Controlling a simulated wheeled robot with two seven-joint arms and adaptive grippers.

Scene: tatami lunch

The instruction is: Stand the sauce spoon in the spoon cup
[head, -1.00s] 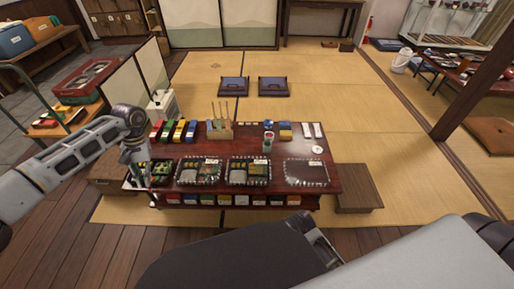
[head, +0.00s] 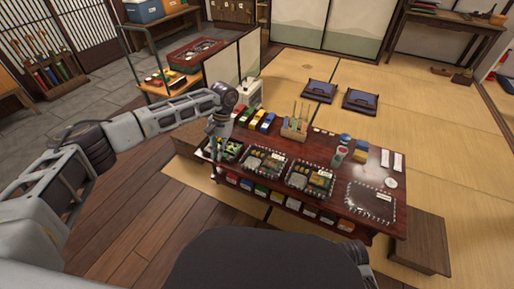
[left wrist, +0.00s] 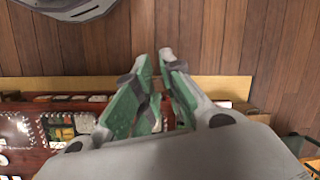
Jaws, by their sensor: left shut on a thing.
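My left gripper (head: 216,150) is over the left end of the low dark table, beside the leftmost lunch tray. In the left wrist view its green-padded fingers (left wrist: 160,62) are close together at the tips. It is shut on a thin thing, which I take to be the sauce spoon; the fingers mostly hide it.
A wooden holder (head: 294,130) with upright sticks stands at the table's back, next to several coloured boxes (head: 258,118). Filled lunch trays (head: 311,178) line the front. An empty-looking clear tray (head: 370,203) is at the right. A wooden step (head: 418,240) stands beside the table.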

